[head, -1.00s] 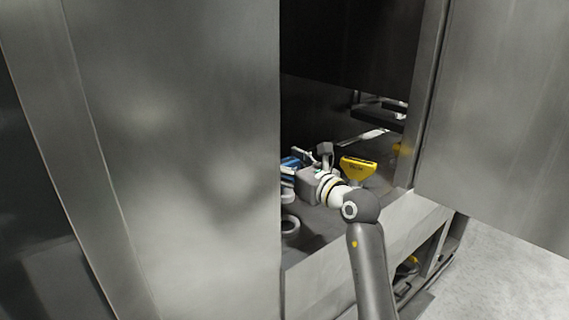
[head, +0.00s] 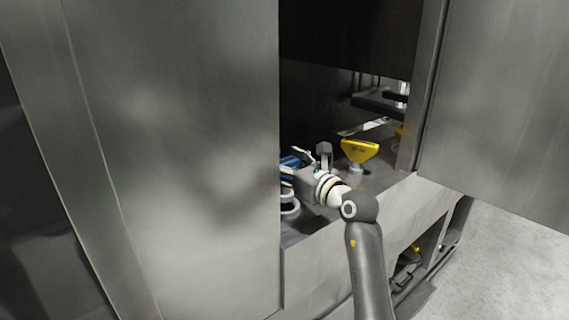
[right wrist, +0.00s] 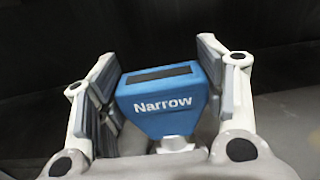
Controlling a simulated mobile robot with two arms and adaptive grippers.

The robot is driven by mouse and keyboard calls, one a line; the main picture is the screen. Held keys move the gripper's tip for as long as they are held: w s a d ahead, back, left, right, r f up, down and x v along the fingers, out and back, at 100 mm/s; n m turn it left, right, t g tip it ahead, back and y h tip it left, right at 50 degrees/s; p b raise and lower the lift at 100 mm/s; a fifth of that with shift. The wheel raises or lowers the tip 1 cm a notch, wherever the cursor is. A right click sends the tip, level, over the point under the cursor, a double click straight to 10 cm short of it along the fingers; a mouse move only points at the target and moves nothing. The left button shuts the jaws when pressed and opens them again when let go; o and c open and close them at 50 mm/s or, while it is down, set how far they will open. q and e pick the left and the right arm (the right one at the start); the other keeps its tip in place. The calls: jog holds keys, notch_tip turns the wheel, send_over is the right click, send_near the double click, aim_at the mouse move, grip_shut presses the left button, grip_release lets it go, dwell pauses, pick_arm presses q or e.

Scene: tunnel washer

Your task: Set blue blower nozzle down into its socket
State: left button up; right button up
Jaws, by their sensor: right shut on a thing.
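The blue blower nozzle (right wrist: 165,105), marked "Narrow", sits between the fingers of my right gripper (right wrist: 165,80) in the right wrist view. The fingers are shut on its sides, and its pale neck points down toward the wrist side of the picture. In the head view the nozzle (head: 289,161) is partly hidden by the gripper (head: 297,166) and the left door panel. A pale ring-shaped holder (head: 290,207) shows just below the gripper; I cannot tell whether it is the nozzle's socket or whether the nozzle touches it. My left gripper is not in view.
A yellow nozzle (head: 360,149) stands upright on the ledge right of my gripper. Large metal panels flank the opening on the left (head: 180,150) and right (head: 495,130). Dark shelves (head: 378,104) sit deeper inside. The front edge of the ledge (head: 370,235) lies under my right arm.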

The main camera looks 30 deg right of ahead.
aim_at(288, 177)
jog(key=shift+f, duration=0.15)
jog(key=shift+f+b, duration=0.85)
jog(key=shift+f, duration=0.6)
jog(key=shift+r, duration=0.1)
jog(key=o, duration=1.2)
